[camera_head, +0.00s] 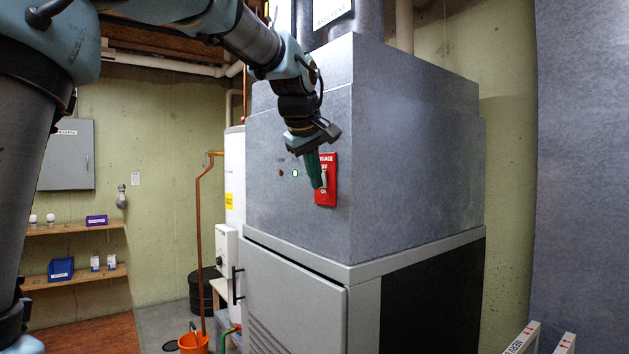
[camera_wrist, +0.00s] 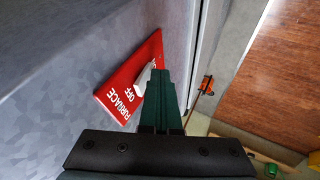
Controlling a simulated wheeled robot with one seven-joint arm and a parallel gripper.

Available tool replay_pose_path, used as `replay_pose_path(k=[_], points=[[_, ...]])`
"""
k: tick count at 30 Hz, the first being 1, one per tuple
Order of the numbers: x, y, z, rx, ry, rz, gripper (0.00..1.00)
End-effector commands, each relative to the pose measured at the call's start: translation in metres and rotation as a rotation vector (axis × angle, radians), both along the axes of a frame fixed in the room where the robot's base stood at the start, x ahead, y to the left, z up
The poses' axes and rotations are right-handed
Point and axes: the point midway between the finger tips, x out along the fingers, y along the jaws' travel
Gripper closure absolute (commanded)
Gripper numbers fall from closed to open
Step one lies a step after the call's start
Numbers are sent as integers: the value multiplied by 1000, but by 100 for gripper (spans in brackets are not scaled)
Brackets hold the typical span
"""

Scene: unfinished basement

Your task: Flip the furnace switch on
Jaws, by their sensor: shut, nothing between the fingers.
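The red furnace switch plate (camera_head: 331,190) is on the front face of the grey furnace (camera_head: 300,225), near its corner. In the wrist view the plate (camera_wrist: 117,92) shows the words FURNACE and OFF, and a white toggle (camera_wrist: 144,77) stands out from it. My gripper (camera_head: 317,184) is shut and empty, its green fingers pointing down in front of the plate. In the wrist view the fingertips (camera_wrist: 160,76) are right beside the toggle and overlap part of the plate. I cannot tell whether they touch the toggle, and its exact position is partly hidden.
A white water heater (camera_head: 234,180) with a copper pipe stands left of the furnace. An orange bucket (camera_head: 194,343) is on the floor. The furnace's lower cabinet (camera_head: 295,295) juts out below.

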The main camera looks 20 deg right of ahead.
Motion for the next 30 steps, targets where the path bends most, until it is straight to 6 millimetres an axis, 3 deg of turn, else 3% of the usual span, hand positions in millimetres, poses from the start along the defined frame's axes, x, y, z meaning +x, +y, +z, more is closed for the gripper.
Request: replay_pose_path(k=[15, 30], points=[[0, 0, 18, -1, -1, 0, 100], [2, 1, 19, -2, -1, 0, 100]])
